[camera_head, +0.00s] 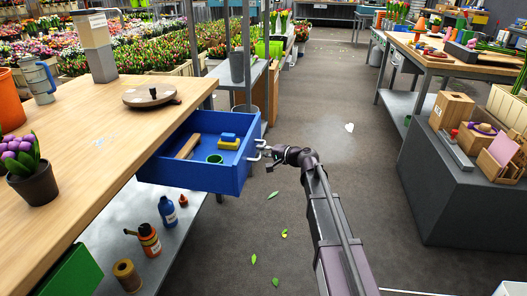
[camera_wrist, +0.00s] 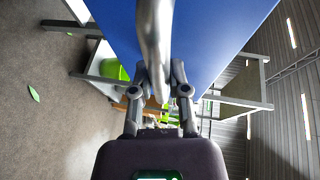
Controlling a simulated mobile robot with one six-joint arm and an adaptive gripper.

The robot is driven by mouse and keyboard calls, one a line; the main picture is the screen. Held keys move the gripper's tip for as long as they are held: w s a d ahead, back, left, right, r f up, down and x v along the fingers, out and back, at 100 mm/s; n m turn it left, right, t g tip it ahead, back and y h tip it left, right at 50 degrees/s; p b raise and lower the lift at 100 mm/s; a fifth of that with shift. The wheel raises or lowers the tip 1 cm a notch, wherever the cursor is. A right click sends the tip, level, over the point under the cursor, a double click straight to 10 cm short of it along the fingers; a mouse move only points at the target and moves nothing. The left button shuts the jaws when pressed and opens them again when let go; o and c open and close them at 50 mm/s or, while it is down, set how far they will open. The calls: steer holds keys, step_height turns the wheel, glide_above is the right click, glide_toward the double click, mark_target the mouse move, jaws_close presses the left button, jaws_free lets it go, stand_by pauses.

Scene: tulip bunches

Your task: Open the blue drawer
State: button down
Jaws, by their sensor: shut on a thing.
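The blue drawer (camera_head: 198,176) stands pulled out from under the wooden workbench top. Inside it lie a wooden block, a green ring, and a blue and yellow item. Its metal handle (camera_head: 257,150) is on the right front face. My gripper (camera_head: 266,157) is at that handle, shut on it. In the wrist view the drawer's blue front (camera_wrist: 205,35) fills the top, and the grey handle (camera_wrist: 154,45) runs down between the fingers of my gripper (camera_wrist: 158,80).
The workbench (camera_head: 75,150) holds a potted purple tulip (camera_head: 30,170), a round lidded item (camera_head: 150,95) and a mug. Bottles (camera_head: 150,240) stand on its lower shelf. A dark grey stand (camera_head: 455,185) with boxes is at the right. The floor between is open, with a few leaves.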

steer(key=shift+a, duration=0.15)
steer(key=c, duration=0.6)
jaws_free()
